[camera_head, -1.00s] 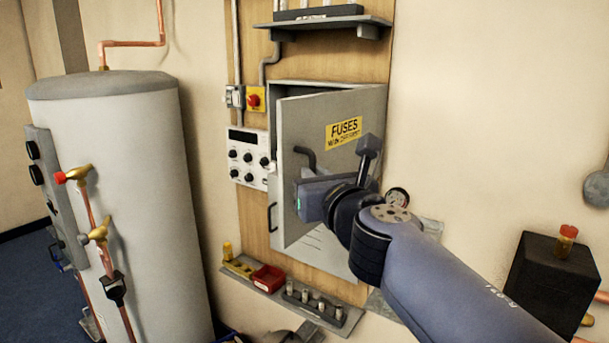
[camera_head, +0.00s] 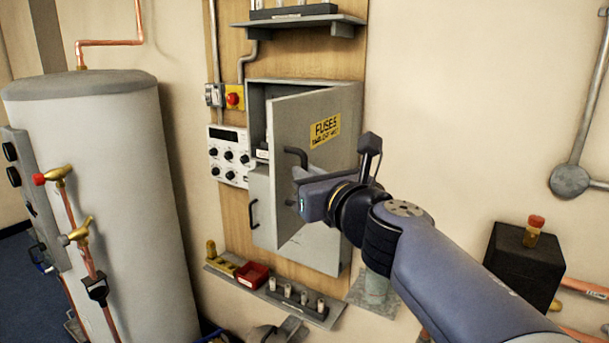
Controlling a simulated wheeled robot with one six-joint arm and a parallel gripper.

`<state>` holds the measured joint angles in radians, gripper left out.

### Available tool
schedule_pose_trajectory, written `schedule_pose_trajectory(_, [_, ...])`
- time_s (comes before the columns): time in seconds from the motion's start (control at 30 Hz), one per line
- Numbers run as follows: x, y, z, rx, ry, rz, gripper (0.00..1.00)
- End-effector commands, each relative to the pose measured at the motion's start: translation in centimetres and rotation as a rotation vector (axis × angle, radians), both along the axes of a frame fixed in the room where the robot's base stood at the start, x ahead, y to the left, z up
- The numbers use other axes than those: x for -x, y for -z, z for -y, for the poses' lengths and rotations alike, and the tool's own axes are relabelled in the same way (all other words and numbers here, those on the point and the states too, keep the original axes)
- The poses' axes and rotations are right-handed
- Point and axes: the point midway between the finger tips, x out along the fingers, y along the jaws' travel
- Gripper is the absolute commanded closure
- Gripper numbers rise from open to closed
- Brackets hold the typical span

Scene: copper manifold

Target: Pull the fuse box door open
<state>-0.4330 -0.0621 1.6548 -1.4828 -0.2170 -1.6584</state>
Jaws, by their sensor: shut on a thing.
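The grey fuse box (camera_head: 254,95) is mounted on a wooden board on the wall. Its door (camera_head: 343,110), with a yellow "FUSES" label (camera_head: 325,131), is hinged on the right and stands partly open, its left edge swung out toward me. A dark bar handle (camera_head: 296,155) is on the door's left part; its upper end shows and the rest is hidden by my gripper. My gripper (camera_head: 300,188) is shut on this handle, though the fingertips are mostly hidden. Part of the box's inside shows left of the door.
A lower grey cover with its own dark handle (camera_head: 254,213) is beside the door's lower left. A shelf (camera_head: 300,22) is above. A ledge with a red bin (camera_head: 251,274) and several small fuses is below. A white tank (camera_head: 95,190) stands left; a black box (camera_head: 520,262) is right.

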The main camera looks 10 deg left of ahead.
Motion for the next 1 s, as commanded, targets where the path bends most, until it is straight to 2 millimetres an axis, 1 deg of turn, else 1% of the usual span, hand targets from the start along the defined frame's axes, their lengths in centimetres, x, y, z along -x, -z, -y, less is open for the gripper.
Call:
schedule_pose_trajectory(0.03, [-0.5,-0.4,0.7,-0.005,0.027,0.004,1.00])
schedule_pose_trajectory(0.23, [-0.6,-0.4,0.6,-0.005,0.027,0.004,1.00])
schedule_pose_trajectory(0.27, [-0.6,-0.4,0.6,-0.005,0.027,0.004,0.89])
schedule_pose_trajectory(0.5, [-0.5,-0.3,0.5,-0.003,0.023,0.002,0.69])
schedule_pose_trajectory(0.53, [-0.4,-0.3,0.5,-0.003,0.022,0.002,0.67])
schedule_pose_trajectory(0.87, [-0.2,-0.2,0.5,-0.002,0.017,0.002,0.67])
schedule_pose_trajectory(1.0, [0.8,-0.3,1.2,-0.002,0.017,0.005,0.67])
